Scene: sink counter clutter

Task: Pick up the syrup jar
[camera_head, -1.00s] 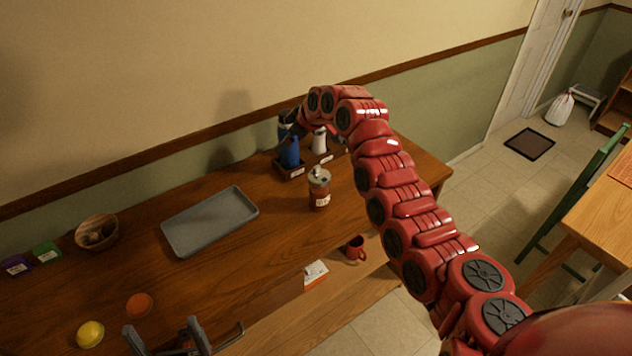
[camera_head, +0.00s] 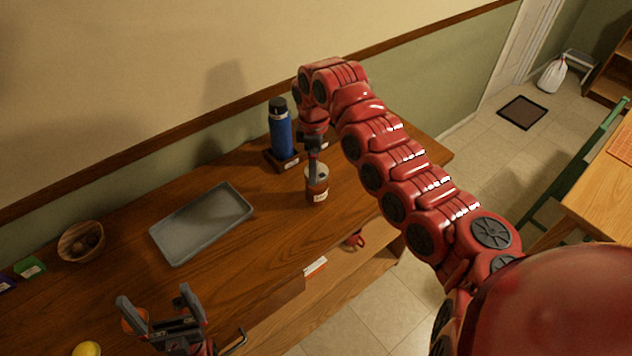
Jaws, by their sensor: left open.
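The syrup jar (camera_head: 319,196), a small brown jar with a pale label and light top, stands upright on the wooden counter. My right gripper (camera_head: 313,170) points down at the jar's top from above and hides part of it. I cannot tell whether its fingers touch the jar or how far apart they are. My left gripper (camera_head: 157,298) is open and empty at the lower left, over the counter's front part, well away from the jar.
A tall blue bottle (camera_head: 282,134) stands in a dark caddy (camera_head: 276,160) behind the jar, close to my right arm. A grey tray (camera_head: 200,226) lies left of the jar. A wooden bowl (camera_head: 82,242) and a yellow item (camera_head: 87,349) are farther left. A red mug (camera_head: 355,240) sits below the counter.

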